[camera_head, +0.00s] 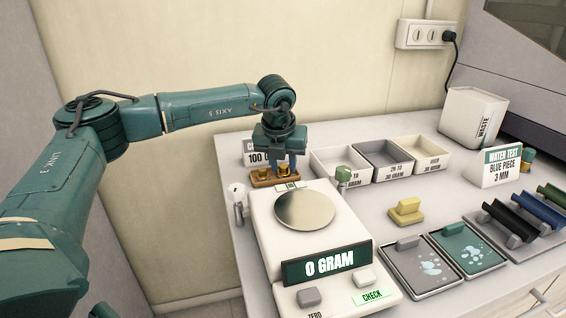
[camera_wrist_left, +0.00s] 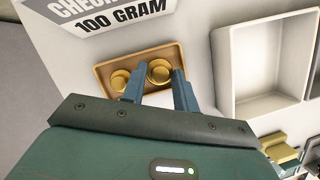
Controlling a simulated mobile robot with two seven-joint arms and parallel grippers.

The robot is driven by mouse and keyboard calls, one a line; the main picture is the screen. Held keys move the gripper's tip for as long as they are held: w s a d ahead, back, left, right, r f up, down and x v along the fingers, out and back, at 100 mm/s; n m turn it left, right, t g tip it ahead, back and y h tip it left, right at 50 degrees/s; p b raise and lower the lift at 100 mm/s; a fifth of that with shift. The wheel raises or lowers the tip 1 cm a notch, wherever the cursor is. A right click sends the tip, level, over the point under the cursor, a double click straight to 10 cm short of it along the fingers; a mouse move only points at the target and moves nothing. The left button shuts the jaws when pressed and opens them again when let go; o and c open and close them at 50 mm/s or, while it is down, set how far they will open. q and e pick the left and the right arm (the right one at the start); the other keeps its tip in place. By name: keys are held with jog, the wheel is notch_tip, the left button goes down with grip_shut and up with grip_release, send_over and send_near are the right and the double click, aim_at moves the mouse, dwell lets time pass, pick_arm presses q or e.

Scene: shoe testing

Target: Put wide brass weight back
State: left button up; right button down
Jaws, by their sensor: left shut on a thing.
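A wooden tray (camera_head: 262,182) with two brass weights lies behind the scale; it also shows in the left wrist view (camera_wrist_left: 104,90). My left gripper (camera_wrist_left: 158,72) is over the tray with its fingers on either side of the wide brass weight (camera_wrist_left: 159,69), shut on it. The weight is in or just above the tray's right part; I cannot tell if it touches the bottom. The smaller brass weight (camera_wrist_left: 120,78) sits left of it in the tray. In the head view my left gripper (camera_head: 279,168) points down at the tray. My right gripper is not in view.
The white scale (camera_head: 266,226) has an empty round pan (camera_head: 305,210) and reads 0 GRAM. A sign (camera_wrist_left: 112,15) reading 100 GRAM stands behind the tray. Sorting bins (camera_head: 340,178) stand to the right. A yellow block (camera_head: 406,212) and a waste bin (camera_head: 470,118) are farther right.

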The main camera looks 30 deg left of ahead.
pick_arm(q)
jog(key=shift+f, duration=0.15)
jog(key=o, duration=1.2)
jog(key=shift+c, duration=0.2)
jog(key=shift+d, duration=0.1)
jog(key=v, duration=1.3)
jog(key=shift+s+a, duration=0.15)
jog(key=shift+a, duration=0.1)
